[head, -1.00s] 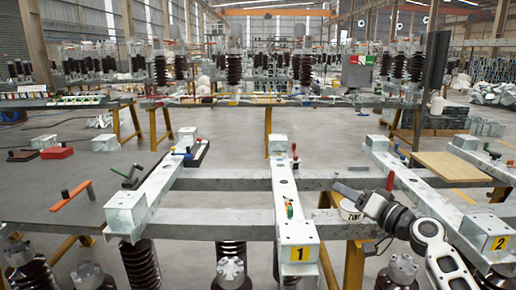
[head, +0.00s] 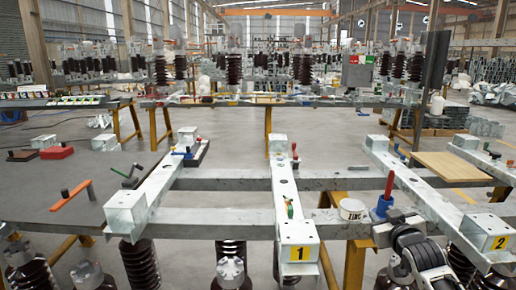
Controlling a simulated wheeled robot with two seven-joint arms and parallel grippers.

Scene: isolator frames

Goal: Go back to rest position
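My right gripper (head: 402,237) is at the lower right, in front of the right-hand part of the steel frame (head: 230,180). Its fingers are foreshortened and I cannot tell whether they are open or shut. A blue tool with an upright red handle (head: 388,188) stands on the frame just beyond it, apart from the gripper as far as I can see. A white can labelled ZINC (head: 352,209) stands left of that tool. My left gripper is out of view.
Steel beams with yellow labels 1 (head: 299,254) and 2 (head: 500,242) run toward me, with ribbed insulators below. An orange-handled tool (head: 72,195) and a red box (head: 56,152) lie on the left grey table. A wooden board (head: 450,166) is at right.

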